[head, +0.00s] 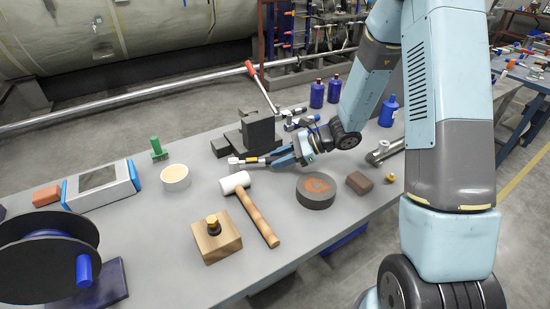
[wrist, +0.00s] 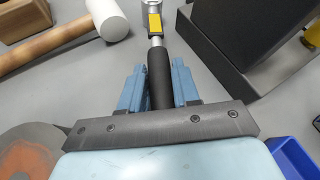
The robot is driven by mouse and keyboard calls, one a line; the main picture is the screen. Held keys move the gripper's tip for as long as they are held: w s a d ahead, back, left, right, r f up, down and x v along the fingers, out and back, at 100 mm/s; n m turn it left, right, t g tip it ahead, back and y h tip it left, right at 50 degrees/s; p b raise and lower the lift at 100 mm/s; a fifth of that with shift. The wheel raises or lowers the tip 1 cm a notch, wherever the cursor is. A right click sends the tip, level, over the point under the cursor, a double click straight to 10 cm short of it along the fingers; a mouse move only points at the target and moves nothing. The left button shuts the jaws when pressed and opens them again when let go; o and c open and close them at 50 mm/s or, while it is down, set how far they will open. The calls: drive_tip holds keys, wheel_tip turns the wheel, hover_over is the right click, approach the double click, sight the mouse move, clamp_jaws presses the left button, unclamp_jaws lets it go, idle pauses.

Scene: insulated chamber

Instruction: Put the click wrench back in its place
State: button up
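The click wrench (wrist: 155,45) has a black grip, a yellow band and a silver head. In the wrist view its grip runs between the two blue fingers of my gripper (wrist: 159,88), which are close against it on both sides. The head end points away from me. In the head view the wrench (head: 248,160) extends left from my gripper (head: 278,157), low over the grey bench. Whether it touches the bench is hard to tell. Part of the grip is hidden by the fingers. No marked place for the wrench is clearly recognisable.
A dark block on a base (head: 260,131) stands just behind the wrench. A white-headed mallet (head: 258,212) lies in front, beside a round dark disc (head: 316,191). Blue bottles (head: 317,95) stand behind.

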drive_tip(key=o, duration=0.4)
drive_tip(key=shift+o, duration=0.2)
drive_tip(key=shift+r, duration=0.2)
drive_tip(key=v, duration=1.2)
drive_tip(key=shift+r, duration=0.1)
